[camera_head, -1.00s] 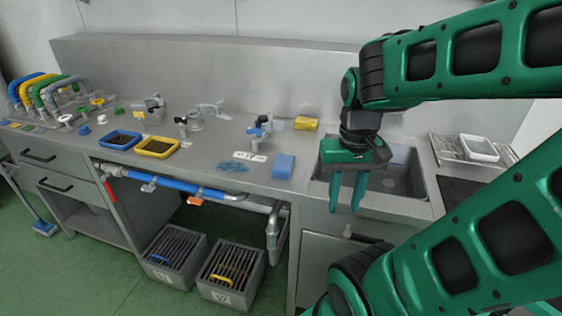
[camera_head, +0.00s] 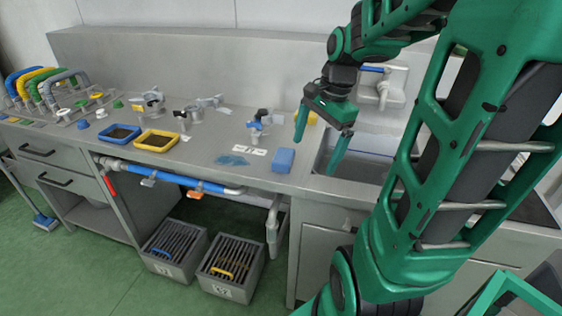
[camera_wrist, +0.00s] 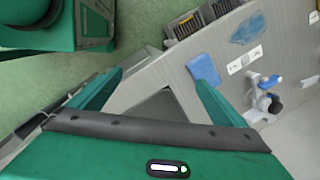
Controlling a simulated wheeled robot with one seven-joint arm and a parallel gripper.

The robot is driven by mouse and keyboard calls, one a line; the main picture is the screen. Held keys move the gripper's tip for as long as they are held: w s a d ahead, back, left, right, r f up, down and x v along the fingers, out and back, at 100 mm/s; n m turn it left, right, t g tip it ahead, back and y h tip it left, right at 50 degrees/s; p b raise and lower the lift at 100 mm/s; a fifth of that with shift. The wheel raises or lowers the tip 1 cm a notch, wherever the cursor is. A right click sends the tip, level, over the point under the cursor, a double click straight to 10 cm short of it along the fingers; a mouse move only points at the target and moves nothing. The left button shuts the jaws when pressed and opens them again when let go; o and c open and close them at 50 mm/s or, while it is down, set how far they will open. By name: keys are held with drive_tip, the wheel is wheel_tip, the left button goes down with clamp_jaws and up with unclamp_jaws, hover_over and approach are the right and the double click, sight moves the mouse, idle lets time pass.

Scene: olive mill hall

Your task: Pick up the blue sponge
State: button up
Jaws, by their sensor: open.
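The blue sponge (camera_head: 283,161) is a small block on the steel counter, just left of the sink and near the front edge. My gripper (camera_head: 317,155) is open and empty. In the head view it hangs above the sink's left side, to the right of the sponge. In the wrist view the sponge (camera_wrist: 203,69) lies beyond the tip of the right finger, apart from the gripper (camera_wrist: 160,80).
A blue cloth-like patch (camera_head: 231,160) and a white label strip (camera_head: 249,150) lie left of the sponge. A blue-handled valve (camera_head: 259,124) stands behind it. A yellow block (camera_head: 312,118) is partly hidden behind my gripper. The sink (camera_head: 360,158) is to the right.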

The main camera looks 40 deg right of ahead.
sight(284, 155)
drive_tip(key=w+d+m+t+y, duration=0.2)
drive_tip(key=w+d+m, duration=0.2)
drive_tip(key=w+m, duration=0.6)
drive_tip(key=x, duration=1)
drive_tip(key=shift+a, duration=0.35)
drive_tip(key=c, duration=1.1)
